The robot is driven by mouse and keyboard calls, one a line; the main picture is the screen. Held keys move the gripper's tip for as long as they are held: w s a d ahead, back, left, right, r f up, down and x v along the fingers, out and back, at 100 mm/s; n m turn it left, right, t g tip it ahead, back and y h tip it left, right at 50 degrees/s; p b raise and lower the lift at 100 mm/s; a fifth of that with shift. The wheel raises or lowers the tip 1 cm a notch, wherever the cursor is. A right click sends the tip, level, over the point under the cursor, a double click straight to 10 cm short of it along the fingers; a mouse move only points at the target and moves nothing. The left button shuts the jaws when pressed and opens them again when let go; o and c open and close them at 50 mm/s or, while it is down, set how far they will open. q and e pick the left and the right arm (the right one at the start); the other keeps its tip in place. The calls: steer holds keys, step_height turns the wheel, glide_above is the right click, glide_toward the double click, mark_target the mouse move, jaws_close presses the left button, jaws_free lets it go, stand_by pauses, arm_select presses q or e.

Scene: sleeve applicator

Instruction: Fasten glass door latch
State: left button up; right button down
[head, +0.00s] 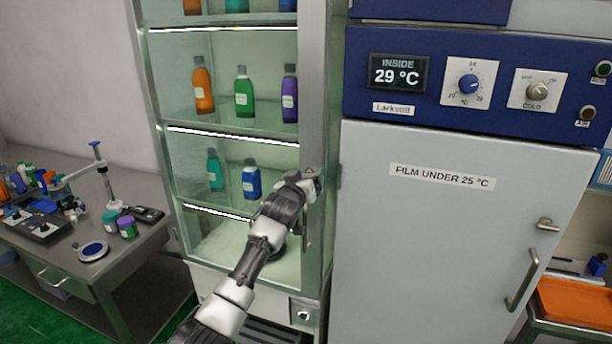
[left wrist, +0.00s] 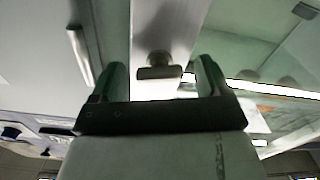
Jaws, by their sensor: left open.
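The glass-fronted cabinet (head: 313,90) stands in the middle of the head view, and its door looks closed or nearly so. My left gripper (head: 304,183) is at the right edge of the cabinet front, at latch height, and partly covers the latch. In the left wrist view, a small metal latch knob (left wrist: 158,68) on a pale frame strip lies between the two open fingers of my left gripper (left wrist: 161,82). The fingers stand apart from it on both sides. My right gripper is not in view.
Bottles (head: 243,92) stand on the cabinet shelves. A white unit with a blue control panel (head: 430,120) and a door handle (head: 523,280) stands close on the right. A cluttered side table (head: 140,240) is at the left. An orange tray (head: 580,303) is at the right edge.

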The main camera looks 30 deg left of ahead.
arm_select(q)
steer(key=shift+c, duration=0.4)
steer(key=c, duration=0.9)
steer(key=shift+o, duration=0.2)
steer(key=m, duration=0.3)
steer(key=o, duration=0.9)
steer(key=shift+o, duration=0.2)
steer(key=shift+s, duration=0.1)
steer(key=shift+s+d+f, duration=0.1)
steer(key=shift+s, duration=0.15)
steer(key=b+v, duration=0.3)
steer(key=v, duration=0.7)
steer(key=shift+b, duration=0.3)
